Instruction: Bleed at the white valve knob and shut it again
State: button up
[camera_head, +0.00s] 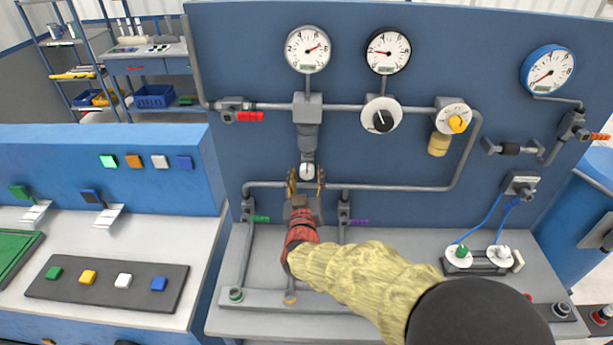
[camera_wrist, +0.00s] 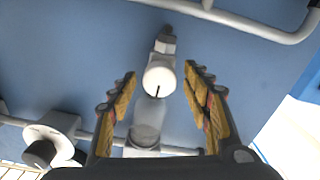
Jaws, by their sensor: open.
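The white valve knob (camera_head: 307,171) sits below a grey cylindrical fitting in the middle of the blue panel. In the wrist view the knob (camera_wrist: 159,78) is round with a dark line at its lower edge, in front of a pale cylinder. My gripper (camera_head: 306,176) is open, with one yellow-padded finger on each side of the knob. In the wrist view the fingertips (camera_wrist: 160,72) stand apart from the knob, with a gap on both sides. My red wrist and yellow-sleeved arm come up from below.
Grey pipes (camera_head: 400,188) run along the panel close to the gripper. Green (camera_head: 261,219) and purple (camera_head: 359,222) handles flank my wrist. A red handle (camera_head: 250,116), a black knob (camera_head: 382,121), a yellow knob (camera_head: 458,123) and round gauges (camera_head: 307,49) are higher up.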

jog(key=shift+c, duration=1)
jog(key=c, duration=1)
jog(key=shift+o, duration=0.2)
jog(key=shift+m+b, duration=0.3)
jog(key=shift+b, duration=0.05)
jog(key=m+b, duration=0.4)
jog(key=shift+f+m, duration=0.15)
jog(key=shift+m, duration=0.15)
jog(key=m+b, duration=0.5)
jog(key=b, duration=0.1)
jog(key=shift+d, duration=0.1)
jog(key=m+b, duration=0.3)
jog(key=m, duration=0.1)
jog(key=shift+m+b, duration=0.3)
jog(key=shift+m, duration=1.5)
